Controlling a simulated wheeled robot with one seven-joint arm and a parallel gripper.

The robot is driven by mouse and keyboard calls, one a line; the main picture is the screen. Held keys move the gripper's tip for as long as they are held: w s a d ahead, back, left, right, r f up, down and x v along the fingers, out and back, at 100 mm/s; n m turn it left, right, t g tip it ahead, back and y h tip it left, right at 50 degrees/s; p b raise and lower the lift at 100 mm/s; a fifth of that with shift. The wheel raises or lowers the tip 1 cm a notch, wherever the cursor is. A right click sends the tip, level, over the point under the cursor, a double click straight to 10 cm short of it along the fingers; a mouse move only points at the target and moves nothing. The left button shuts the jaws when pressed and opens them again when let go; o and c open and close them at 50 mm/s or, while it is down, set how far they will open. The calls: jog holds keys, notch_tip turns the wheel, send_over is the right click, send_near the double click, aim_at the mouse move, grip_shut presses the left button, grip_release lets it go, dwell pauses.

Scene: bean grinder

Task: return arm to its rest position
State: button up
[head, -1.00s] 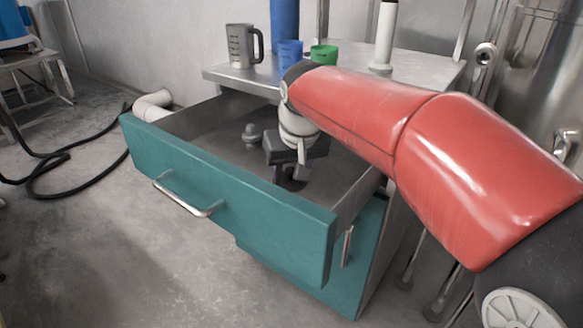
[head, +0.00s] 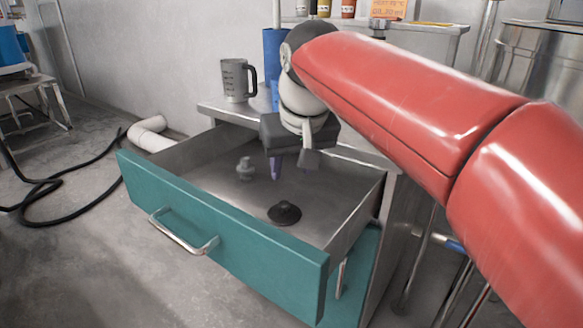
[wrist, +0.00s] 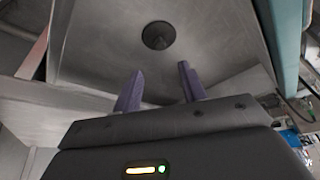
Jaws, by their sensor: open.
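My gripper (head: 290,168) is in the head view above the back part of the open drawer, at the end of my red arm. Its purple fingers (wrist: 158,88) are apart with nothing between them in the wrist view. The drawer (head: 215,232) has a teal front and a metal inside. A dark, round, cone-like part (head: 285,213) lies on the drawer floor, apart from the fingers. It also shows in the wrist view (wrist: 158,36). A small grey knobbed part (head: 245,168) stands farther left in the drawer.
A grey measuring jug (head: 236,80) stands on the metal table top (head: 222,107) behind the drawer. A blue cylinder (head: 272,55) stands beside it, partly hidden by my arm. A white pipe (head: 150,134) and a black hose (head: 60,178) lie on the floor at left.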

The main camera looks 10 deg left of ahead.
jog(key=s+d+f+m+t+h+p, duration=0.1)
jog(key=s+d+m, duration=0.15)
jog(key=d, duration=0.65)
jog(key=s+d+f+m+p, duration=0.15)
jog(key=s+d, duration=0.25)
jog(key=d, duration=0.4)
jog(key=s+d+f+m+h+p, duration=0.1)
jog(key=s+d+f+m, duration=0.1)
jog(key=s+d+f, duration=0.7)
jog(key=shift+s+d+t+p, duration=0.3)
jog(key=shift+t+p, duration=0.05)
jog(key=shift+t, duration=0.05)
jog(key=shift+s+f, duration=0.15)
jog(key=shift+f, duration=0.15)
jog(key=shift+c, duration=0.6)
